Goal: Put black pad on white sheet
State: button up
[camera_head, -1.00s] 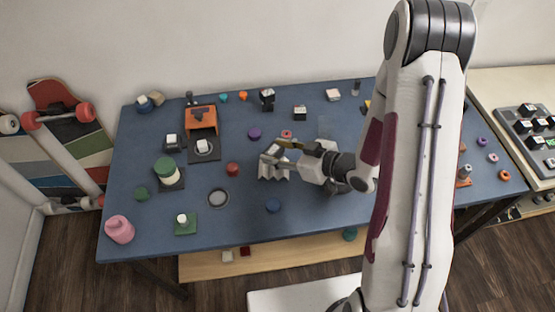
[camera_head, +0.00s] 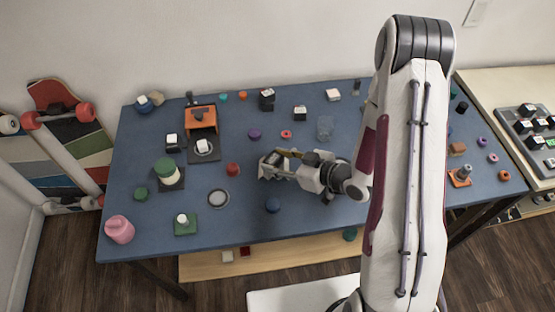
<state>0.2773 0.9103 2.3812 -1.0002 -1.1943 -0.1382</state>
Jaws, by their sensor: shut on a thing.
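My gripper (camera_head: 266,165) is over the middle of the blue table, low near its surface. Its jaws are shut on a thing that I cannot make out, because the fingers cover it. I cannot tell whether that thing is the black pad. No white sheet shows clearly on the table; the area under my gripper and arm is hidden. Dark flat pieces lie at left, one under a green-topped white jar (camera_head: 166,173) and others by white blocks (camera_head: 171,139).
Close to the gripper are a red cylinder (camera_head: 232,169), a purple disc (camera_head: 254,133), a blue disc (camera_head: 273,205), a round grey-rimmed dish (camera_head: 218,198) and a clear container (camera_head: 325,128). The front middle is mostly bare.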

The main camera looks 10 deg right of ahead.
jog(key=shift+f, duration=0.1)
jog(key=o, duration=1)
jog(key=shift+c, duration=0.2)
jog(key=v, duration=1.2)
dwell(0.4)
